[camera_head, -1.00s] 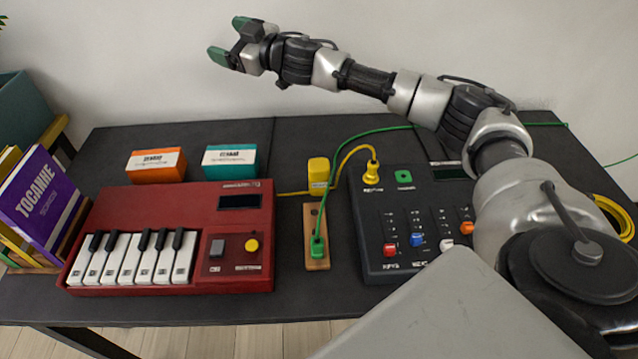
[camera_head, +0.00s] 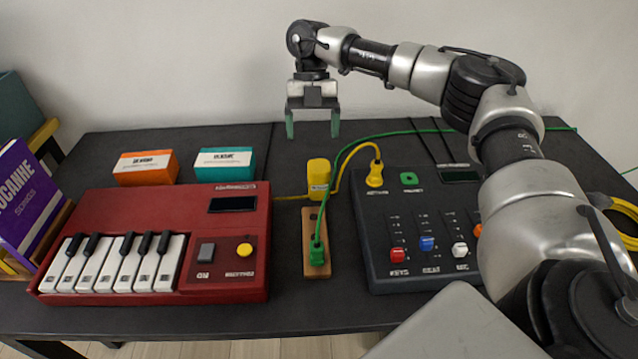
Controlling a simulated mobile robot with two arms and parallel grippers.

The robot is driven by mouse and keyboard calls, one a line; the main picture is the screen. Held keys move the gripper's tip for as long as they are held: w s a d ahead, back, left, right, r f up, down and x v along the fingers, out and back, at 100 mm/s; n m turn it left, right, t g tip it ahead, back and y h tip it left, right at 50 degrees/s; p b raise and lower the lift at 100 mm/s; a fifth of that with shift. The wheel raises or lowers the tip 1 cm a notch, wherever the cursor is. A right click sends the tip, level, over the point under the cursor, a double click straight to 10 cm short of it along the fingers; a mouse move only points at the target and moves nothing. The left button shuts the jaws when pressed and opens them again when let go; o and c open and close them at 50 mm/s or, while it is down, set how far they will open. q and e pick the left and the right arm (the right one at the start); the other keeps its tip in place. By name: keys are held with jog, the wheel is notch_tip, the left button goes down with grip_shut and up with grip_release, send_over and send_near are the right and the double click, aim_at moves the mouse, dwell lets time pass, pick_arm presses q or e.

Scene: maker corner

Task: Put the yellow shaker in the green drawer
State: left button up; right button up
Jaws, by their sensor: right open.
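A yellow block-shaped thing (camera_head: 318,178) with a small label stands on the table between the two music devices; it may be the yellow shaker, but a yellow cable runs close by it and I cannot tell if they join. My right gripper (camera_head: 312,128) is open and empty, with its green fingers pointing down, above and behind the yellow block, apart from it. No green drawer can be made out. My left gripper is not in view.
A red keyboard (camera_head: 120,210) stands left, a dark control box (camera_head: 405,215) with yellow and green cables right. A wooden strip (camera_head: 308,228) with a green plug lies between. Orange (camera_head: 146,167) and teal (camera_head: 224,163) boxes stand behind the keyboard; a purple book (camera_head: 22,205) stands far left.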

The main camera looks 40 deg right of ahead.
aim_at(319, 164)
jog(key=x, duration=0.6)
jog(key=shift+s+d+b, duration=0.2)
jog(key=shift+b, duration=0.1)
jog(key=x, duration=0.3)
jog(key=shift+s+d+f, duration=0.2)
jog(key=shift+s+f, duration=0.05)
jog(key=shift+s, duration=0.05)
jog(key=shift+s+a+f, duration=0.15)
jog(key=shift+f, duration=0.3)
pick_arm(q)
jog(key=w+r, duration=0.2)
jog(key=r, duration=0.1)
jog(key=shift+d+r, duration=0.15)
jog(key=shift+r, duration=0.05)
pick_arm(e)
jog(key=c, duration=1.1)
